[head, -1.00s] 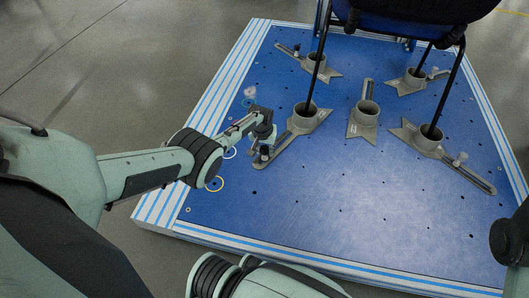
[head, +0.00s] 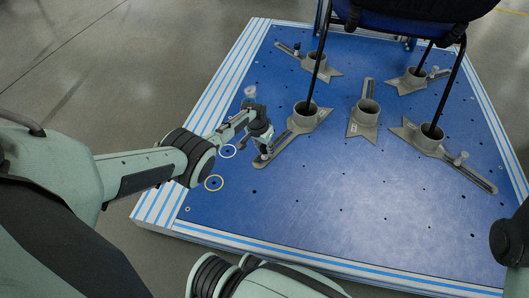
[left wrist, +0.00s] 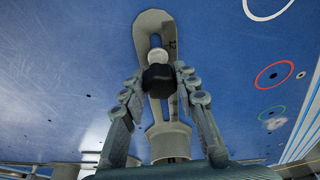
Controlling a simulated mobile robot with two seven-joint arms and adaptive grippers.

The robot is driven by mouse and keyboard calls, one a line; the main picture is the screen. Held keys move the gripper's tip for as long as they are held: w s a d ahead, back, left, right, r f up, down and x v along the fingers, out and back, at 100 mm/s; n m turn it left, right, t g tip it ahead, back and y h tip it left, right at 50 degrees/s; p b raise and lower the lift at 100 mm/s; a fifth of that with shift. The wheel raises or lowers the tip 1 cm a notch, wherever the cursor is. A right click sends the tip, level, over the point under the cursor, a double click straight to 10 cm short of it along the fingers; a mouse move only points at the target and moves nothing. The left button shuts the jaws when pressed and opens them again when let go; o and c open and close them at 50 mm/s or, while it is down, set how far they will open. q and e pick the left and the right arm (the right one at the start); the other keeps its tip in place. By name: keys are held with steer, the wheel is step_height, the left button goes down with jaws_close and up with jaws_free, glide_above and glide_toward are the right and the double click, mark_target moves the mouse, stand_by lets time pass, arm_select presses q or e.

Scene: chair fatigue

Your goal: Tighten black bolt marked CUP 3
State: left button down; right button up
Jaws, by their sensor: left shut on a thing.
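The black bolt (left wrist: 158,78) has a dark knob-like head and stands in the slot of a grey cup bracket (left wrist: 154,25). My left gripper (left wrist: 159,74) is shut on it, one finger on each side. In the head view my left gripper (head: 264,152) points down at the slotted arm of the near-left bracket (head: 305,117), hiding most of the bolt. A chair leg stands in that bracket's cup. My right gripper is out of view.
Other grey cup brackets (head: 363,125) stand on the blue platform (head: 330,210), some holding legs of the dark chair (head: 415,12). The platform's front is clear.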

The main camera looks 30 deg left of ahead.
arm_select(q)
steer(key=m+b, duration=0.1)
steer(key=m, duration=0.1)
steer(key=shift+f+m+h, duration=0.15)
steer(key=shift+m+h, duration=0.25)
steer(key=shift+s+m+b, duration=0.1)
steer(key=shift+m+b, duration=0.3)
steer(key=shift+m, duration=0.2)
steer(key=c, duration=1.2)
jaws_free()
steer(key=shift+o, duration=0.2)
steer(key=shift+r, duration=0.2)
steer(key=shift+r+n+p, duration=0.1)
steer(key=shift+n+p, duration=0.5)
steer(key=shift+n, duration=0.1)
steer(key=shift+d+n, duration=0.1)
steer(key=shift+n, duration=0.5)
steer(key=shift+n+y+p, duration=0.4)
steer(key=shift+n, duration=0.4)
